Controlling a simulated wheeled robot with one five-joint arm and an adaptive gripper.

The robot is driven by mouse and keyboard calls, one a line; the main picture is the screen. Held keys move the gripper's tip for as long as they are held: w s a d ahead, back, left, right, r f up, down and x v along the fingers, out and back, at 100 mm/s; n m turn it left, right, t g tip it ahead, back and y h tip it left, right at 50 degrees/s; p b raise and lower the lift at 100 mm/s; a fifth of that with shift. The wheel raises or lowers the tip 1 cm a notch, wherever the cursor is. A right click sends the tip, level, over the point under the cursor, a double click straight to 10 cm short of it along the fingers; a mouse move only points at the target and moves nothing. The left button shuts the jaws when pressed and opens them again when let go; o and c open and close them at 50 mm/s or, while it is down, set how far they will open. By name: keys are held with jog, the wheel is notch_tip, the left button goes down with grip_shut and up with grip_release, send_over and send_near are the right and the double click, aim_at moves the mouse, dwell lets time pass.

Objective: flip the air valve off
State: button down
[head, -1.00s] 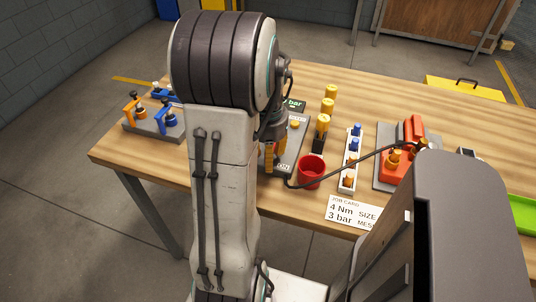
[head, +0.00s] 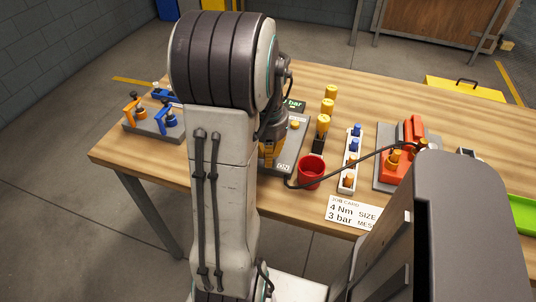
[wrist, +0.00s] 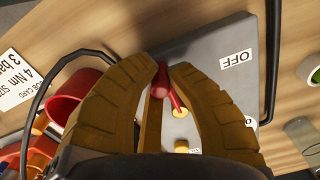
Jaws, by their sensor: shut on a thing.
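The air valve's red lever (wrist: 164,86) shows in the wrist view on a grey panel (wrist: 205,45). My gripper (wrist: 166,68) is shut on the lever, with one tan finger on each side of it. An OFF label (wrist: 236,60) lies on the panel to the right of the lever. A second label (wrist: 251,122) is partly covered by a finger. In the head view my gripper (head: 268,152) is over the left part of the grey panel (head: 292,148), and my arm hides much of it. The lever is hidden there.
A red cup (head: 311,171) stands close right of the panel, with a black hose (head: 345,166) running past it to a red device (head: 398,165). Yellow-topped parts (head: 328,105) and a white rack (head: 350,160) stand nearby. Clamps (head: 160,115) sit at left.

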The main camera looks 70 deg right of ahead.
jog(key=shift+w, duration=0.1)
jog(key=w+m, duration=0.1)
jog(key=m, duration=0.1)
jog(key=w+m, duration=0.1)
jog(key=m, duration=0.1)
jog(key=shift+d, duration=0.2)
jog(key=w+m, duration=0.1)
jog(key=m, duration=0.1)
jog(key=w+d+m+p, duration=0.1)
jog(key=m, duration=0.1)
jog(key=shift+d+m, duration=0.15)
jog(key=shift+m, duration=0.25)
jog(key=m, duration=0.1)
jog(key=w+d+m, duration=0.1)
jog(key=m, duration=0.1)
jog(key=d+m, duration=0.1)
jog(key=shift+w+p, duration=0.25)
jog(key=shift+p, duration=0.15)
jog(key=shift+w+d+f+m+p, duration=0.15)
jog(key=shift+d+m, duration=0.25)
jog(key=shift+m, duration=0.45)
jog(key=shift+d+r+m+p, duration=0.15)
jog(key=shift+d+m, duration=0.25)
jog(key=shift+m, duration=0.5)
jog(key=shift+w+d+f+m+p, duration=0.15)
jog(key=shift+d+m, duration=0.25)
jog(key=shift+m, duration=0.45)
jog(key=c, duration=1.2)
grip_release()
jog(key=shift+d, duration=0.1)
